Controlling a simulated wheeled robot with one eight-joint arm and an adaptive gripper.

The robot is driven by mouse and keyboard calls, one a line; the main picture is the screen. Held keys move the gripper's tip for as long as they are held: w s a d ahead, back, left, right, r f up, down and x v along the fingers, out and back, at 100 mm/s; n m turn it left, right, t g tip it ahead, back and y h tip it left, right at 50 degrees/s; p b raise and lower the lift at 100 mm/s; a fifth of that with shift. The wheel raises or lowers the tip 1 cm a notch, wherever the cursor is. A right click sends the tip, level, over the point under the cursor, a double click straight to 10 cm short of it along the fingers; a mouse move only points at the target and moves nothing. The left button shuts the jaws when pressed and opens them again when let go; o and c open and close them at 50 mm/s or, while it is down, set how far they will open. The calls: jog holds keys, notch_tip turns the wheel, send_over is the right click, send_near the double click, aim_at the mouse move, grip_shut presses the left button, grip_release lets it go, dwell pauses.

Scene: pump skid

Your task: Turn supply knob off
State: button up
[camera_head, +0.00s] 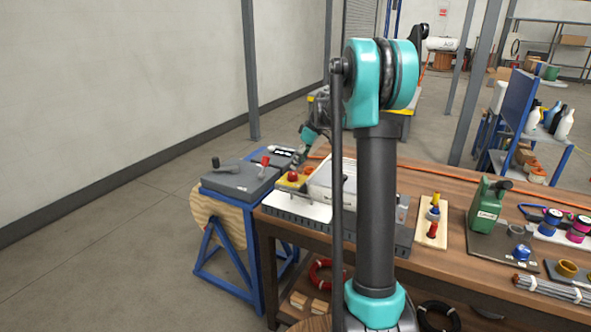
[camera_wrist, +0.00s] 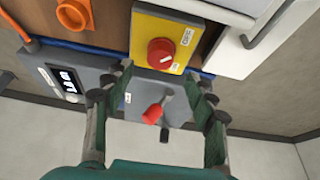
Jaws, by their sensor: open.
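A red round knob (camera_wrist: 161,53) sits on a yellow panel (camera_wrist: 148,28) with small white labels in the wrist view. The fingertips appear apart from the knob. In the head view my gripper (camera_head: 303,152) is small, above and behind the yellow box, and partly hidden by my arm.
A red-handled lever (camera_wrist: 153,112) stands on a grey box between my fingers in the wrist view. A display (camera_wrist: 65,79) is left of it. An orange ring (camera_wrist: 73,14) lies upper left. The white cabinet (camera_head: 322,186) stands close right of the yellow box.

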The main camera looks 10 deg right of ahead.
jog(key=v, duration=0.6)
jog(key=s+f+m, duration=0.2)
jog(key=s, duration=0.4)
jog(key=s+a+f+m+h, duration=0.1)
jog(key=s+f+m, duration=0.1)
jog(key=s, duration=0.5)
jog(key=s+f+m+h, duration=0.1)
jog(key=s+f, duration=0.2)
jog(key=s, duration=0.3)
jog(key=shift+s+a+f+m+t, duration=0.2)
jog(key=shift+s+f+m+t, duration=0.15)
jog(key=shift+m+t, duration=0.05)
jog(key=s+f+m+h, duration=0.1)
jog(key=s+f+m, duration=0.1)
jog(key=s+f, duration=0.3)
jog(key=s+d+f+m, duration=0.1)
jog(key=s+f+m, duration=0.2)
jog(key=s, duration=1.1)
notch_tip(320, 180, down, 2)
jog(key=shift+f+t+h, duration=0.2)
jog(key=shift+t+h, duration=0.2)
jog(key=shift+c, duration=0.6)
